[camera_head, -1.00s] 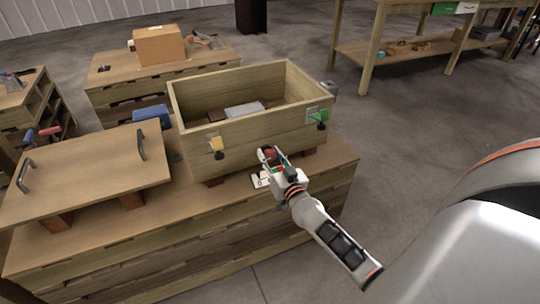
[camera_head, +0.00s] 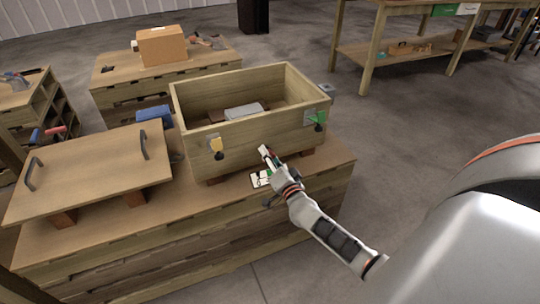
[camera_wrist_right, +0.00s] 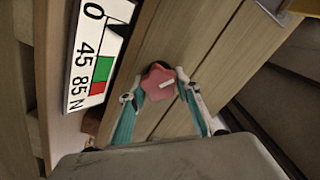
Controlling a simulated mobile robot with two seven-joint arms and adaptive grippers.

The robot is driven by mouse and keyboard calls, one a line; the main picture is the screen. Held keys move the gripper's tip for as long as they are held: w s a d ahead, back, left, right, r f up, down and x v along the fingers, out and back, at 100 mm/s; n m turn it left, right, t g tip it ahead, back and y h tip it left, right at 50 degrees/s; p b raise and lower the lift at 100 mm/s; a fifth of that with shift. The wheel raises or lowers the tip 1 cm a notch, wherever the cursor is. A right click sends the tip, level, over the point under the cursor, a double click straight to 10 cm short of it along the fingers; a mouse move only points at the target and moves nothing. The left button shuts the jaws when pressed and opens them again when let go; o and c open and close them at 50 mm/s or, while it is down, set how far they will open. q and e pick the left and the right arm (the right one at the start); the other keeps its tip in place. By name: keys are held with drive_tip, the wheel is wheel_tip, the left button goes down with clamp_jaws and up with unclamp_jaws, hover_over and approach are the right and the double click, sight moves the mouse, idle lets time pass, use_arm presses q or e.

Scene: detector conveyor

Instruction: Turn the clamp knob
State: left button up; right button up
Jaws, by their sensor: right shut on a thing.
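The clamp knob (camera_wrist_right: 158,82) is a pinkish-red star-shaped knob with a pale mark, on the front wall of an open wooden crate (camera_head: 245,144). In the right wrist view it sits between the two fingertips of my right gripper (camera_wrist_right: 162,88), which is shut on it. In the head view my right gripper (camera_head: 267,157) is at the crate's front, and the knob is hidden by it. A white scale card (camera_wrist_right: 90,60) with 0, 45, 85 N and green and red bands is beside the knob; it also shows under the gripper in the head view (camera_head: 260,180). My left gripper is not in view.
The crate stands on a wooden bench (camera_head: 190,226) and carries a yellow latch (camera_head: 216,144) and a green latch (camera_head: 319,118). A wooden lid (camera_head: 95,178) with two dark handles lies on blocks to the left. Open floor lies to the right.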

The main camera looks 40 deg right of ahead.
drive_tip(key=m, duration=0.4)
drive_tip(key=shift+f+m, duration=0.1)
drive_tip(key=shift+m, duration=1.9)
drive_tip(key=shift+m, duration=0.3)
drive_tip(key=o, duration=1.1)
drive_tip(key=shift+s, duration=0.15)
drive_tip(key=v, duration=1.1)
drive_tip(key=shift+s, duration=0.4)
